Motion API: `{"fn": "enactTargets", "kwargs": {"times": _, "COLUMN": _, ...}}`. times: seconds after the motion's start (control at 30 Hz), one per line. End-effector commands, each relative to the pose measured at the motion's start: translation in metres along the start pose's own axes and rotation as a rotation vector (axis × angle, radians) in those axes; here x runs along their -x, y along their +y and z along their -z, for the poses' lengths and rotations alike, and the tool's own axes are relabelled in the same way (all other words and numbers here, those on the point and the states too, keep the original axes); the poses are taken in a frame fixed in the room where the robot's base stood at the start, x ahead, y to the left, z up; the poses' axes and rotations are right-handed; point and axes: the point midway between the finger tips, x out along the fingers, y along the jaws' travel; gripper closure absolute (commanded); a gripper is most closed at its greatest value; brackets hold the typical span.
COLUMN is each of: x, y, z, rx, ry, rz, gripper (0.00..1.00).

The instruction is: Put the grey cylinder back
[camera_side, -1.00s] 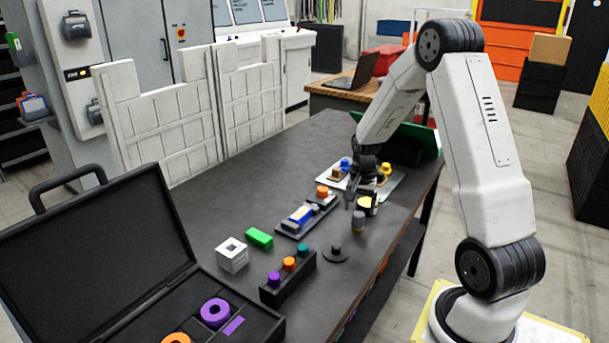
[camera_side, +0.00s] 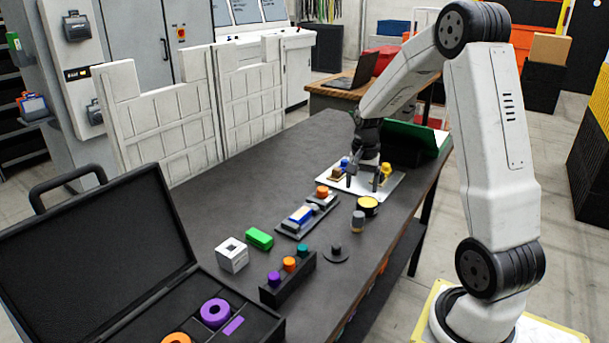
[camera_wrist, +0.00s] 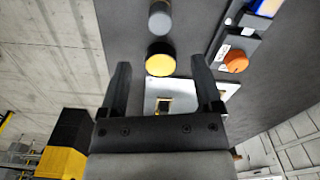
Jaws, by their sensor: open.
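My gripper (camera_side: 363,186) is open and empty, above the white plate (camera_side: 392,190) and behind both pieces. In the wrist view its two fingers (camera_wrist: 160,68) are wide apart, with the yellow-topped piece showing between their tips.
Left of the grey cylinder is a dark fixture (camera_side: 296,228) with a blue-and-white part and an orange knob. Nearer are a round dark base with a post (camera_side: 336,253), a rack of coloured pegs (camera_side: 278,291), a green block (camera_side: 259,238) and a white cube (camera_side: 232,256). An open case (camera_side: 250,320) is front left.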

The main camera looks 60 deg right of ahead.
Motion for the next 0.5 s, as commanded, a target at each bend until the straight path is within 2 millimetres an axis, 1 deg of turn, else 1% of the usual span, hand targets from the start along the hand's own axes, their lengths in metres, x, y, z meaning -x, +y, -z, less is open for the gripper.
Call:
{"fn": "enactTargets", "kwargs": {"times": 0.27, "x": 0.0, "y": -0.002, "z": -0.003, "rx": 0.014, "ry": 0.002, "rz": 0.001, "gripper": 0.17}}
{"fn": "enactTargets", "kwargs": {"times": 0.37, "x": -0.001, "y": -0.007, "z": -0.012, "rx": 0.055, "ry": 0.007, "rz": 0.005, "gripper": 0.17}}
{"fn": "enactTargets", "kwargs": {"times": 0.47, "x": -0.001, "y": -0.016, "z": -0.03, "rx": 0.138, "ry": 0.019, "rz": 0.014, "gripper": 0.17}}
{"fn": "enactTargets", "kwargs": {"times": 0.5, "x": -0.001, "y": -0.02, "z": -0.04, "rx": 0.183, "ry": 0.024, "rz": 0.018, "gripper": 0.17}}
